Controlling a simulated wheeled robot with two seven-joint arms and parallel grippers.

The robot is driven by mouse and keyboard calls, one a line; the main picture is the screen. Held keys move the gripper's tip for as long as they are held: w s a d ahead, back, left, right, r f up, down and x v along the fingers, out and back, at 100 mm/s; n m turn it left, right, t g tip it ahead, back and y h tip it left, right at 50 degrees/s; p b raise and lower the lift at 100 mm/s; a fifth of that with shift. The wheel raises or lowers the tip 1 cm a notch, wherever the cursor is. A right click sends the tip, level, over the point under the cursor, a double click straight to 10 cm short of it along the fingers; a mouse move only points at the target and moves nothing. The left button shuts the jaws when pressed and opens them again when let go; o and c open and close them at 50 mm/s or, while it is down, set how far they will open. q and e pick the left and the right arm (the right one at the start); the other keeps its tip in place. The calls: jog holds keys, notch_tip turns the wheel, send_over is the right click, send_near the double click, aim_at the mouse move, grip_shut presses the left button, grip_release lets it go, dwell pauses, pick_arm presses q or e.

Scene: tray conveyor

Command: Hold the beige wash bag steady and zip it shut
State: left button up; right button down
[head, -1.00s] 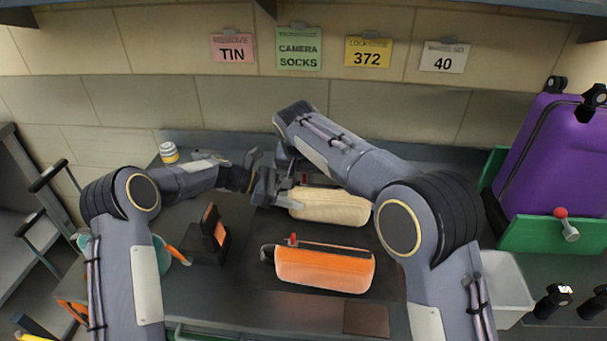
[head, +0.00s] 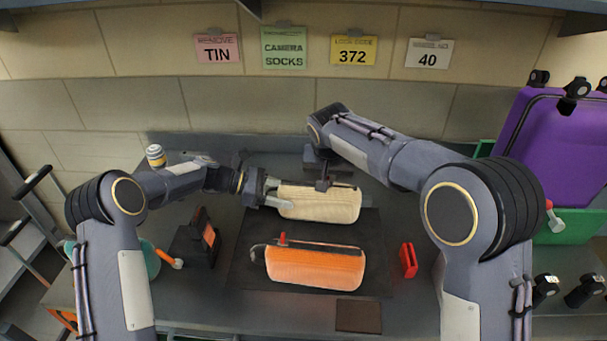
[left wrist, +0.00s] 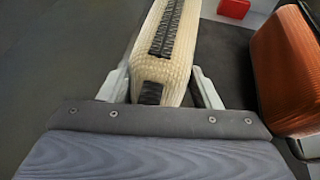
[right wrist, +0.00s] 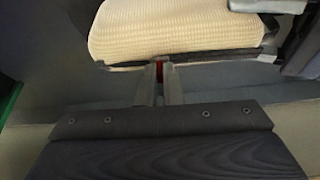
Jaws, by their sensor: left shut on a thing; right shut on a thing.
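The beige wash bag (head: 320,206) lies on the dark mat behind the orange bag. My left gripper (head: 272,193) is shut on its left end; the left wrist view shows the fingers (left wrist: 165,88) either side of the bag (left wrist: 168,70). A dark zip strip (left wrist: 166,25) runs along the bag's top. My right gripper (head: 322,184) is at the bag's far upper edge, about mid-length. In the right wrist view, its fingertips (right wrist: 160,75) are shut on a small red zip pull (right wrist: 160,72), beside the beige bag (right wrist: 175,30). How far the zip is closed cannot be told.
An orange bag (head: 315,268) with a red pull lies in front on the mat (head: 245,270). A red block (head: 408,260) is to its right.

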pick_arm(q)
jog(key=shift+w+a, duration=0.1)
pick_arm(e)
jog(key=d, duration=0.6)
jog(key=shift+s+d, duration=0.25)
jog(key=shift+d, duration=0.15)
jog(key=c, duration=1.6)
grip_release()
jog(key=shift+o, duration=0.2)
jog(key=shift+s+a+r, duration=0.1)
jog(key=shift+r, duration=0.15)
jog(key=v, duration=1.1)
jog(key=shift+r, duration=0.25)
